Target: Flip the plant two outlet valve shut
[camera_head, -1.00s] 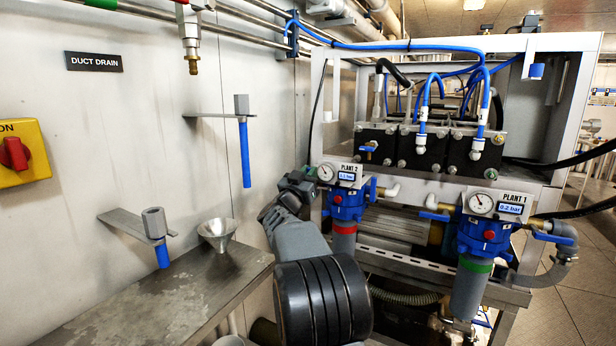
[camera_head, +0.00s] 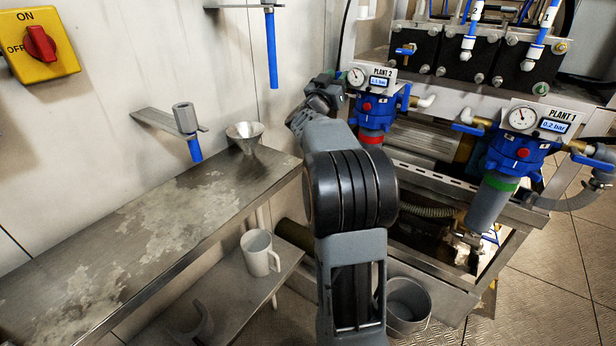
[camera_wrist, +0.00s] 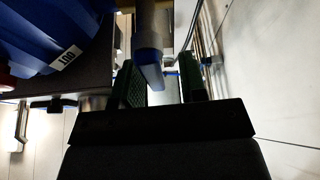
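The plant 2 unit (camera_head: 369,107) is a blue filter housing with a gauge, a red collar and a "PLANT 2" label. A blue valve handle (camera_head: 405,97) shows on its right side. Its left side is mostly hidden by my arm. My gripper (camera_head: 322,92) is close beside that left side. In the wrist view my gripper (camera_wrist: 166,86) has its two dark green-padded fingers apart. A blue lever handle (camera_wrist: 151,77) below a grey fitting shows between them, with a gap to the right finger. Contact with the left finger cannot be told. The blue housing (camera_wrist: 45,35) fills the upper left.
The plant 1 unit (camera_head: 521,148) stands to the right with its own blue handles. A wall and a metal bench (camera_head: 150,225) with a funnel (camera_head: 245,137) are left. A mug (camera_head: 259,253) stands on the lower shelf. A bucket (camera_head: 407,305) is below.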

